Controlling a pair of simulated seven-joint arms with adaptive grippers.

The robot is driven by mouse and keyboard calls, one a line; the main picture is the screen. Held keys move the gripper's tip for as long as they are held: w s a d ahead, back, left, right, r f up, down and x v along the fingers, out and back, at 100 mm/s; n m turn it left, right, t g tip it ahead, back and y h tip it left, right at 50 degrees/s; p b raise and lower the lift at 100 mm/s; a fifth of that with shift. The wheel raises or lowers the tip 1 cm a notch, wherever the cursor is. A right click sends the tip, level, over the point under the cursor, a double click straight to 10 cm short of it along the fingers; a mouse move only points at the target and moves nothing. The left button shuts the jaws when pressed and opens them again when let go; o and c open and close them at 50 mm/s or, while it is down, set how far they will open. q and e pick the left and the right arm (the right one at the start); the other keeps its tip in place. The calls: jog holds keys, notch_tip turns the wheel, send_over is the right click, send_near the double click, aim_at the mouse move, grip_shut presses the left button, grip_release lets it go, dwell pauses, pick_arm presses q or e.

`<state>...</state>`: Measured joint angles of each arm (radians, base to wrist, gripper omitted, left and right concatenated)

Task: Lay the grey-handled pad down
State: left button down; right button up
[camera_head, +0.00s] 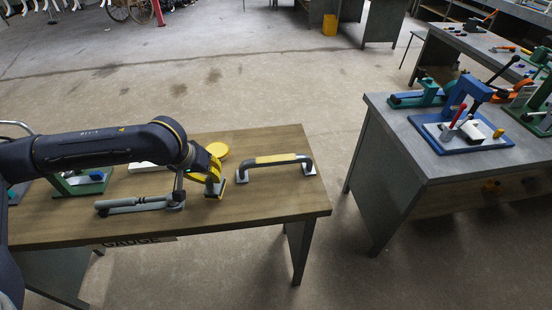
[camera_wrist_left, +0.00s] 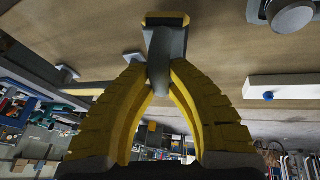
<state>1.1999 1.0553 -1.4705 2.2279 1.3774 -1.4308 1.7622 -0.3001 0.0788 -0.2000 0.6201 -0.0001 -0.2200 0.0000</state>
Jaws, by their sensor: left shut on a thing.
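My left gripper (camera_head: 208,175) reaches over the near wooden table with its yellow fingers. In the left wrist view my left gripper (camera_wrist_left: 160,85) is shut on the grey handle of the pad (camera_wrist_left: 166,42). The handle runs up from between the fingertips to a dark block with a yellow edge. In the head view the held pad (camera_head: 215,188) shows as a small grey and yellowish block below the fingers, standing on edge. I cannot tell whether it touches the tabletop. The arm and fingers hide part of it. My right gripper is in neither view.
Bare wood lies in front of the pad.

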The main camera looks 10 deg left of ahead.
pick_arm(q)
jog(key=shift+f, duration=0.85)
jog(key=c, duration=1.3)
grip_release()
jog(key=shift+r, duration=0.1)
jog(key=v, duration=1.2)
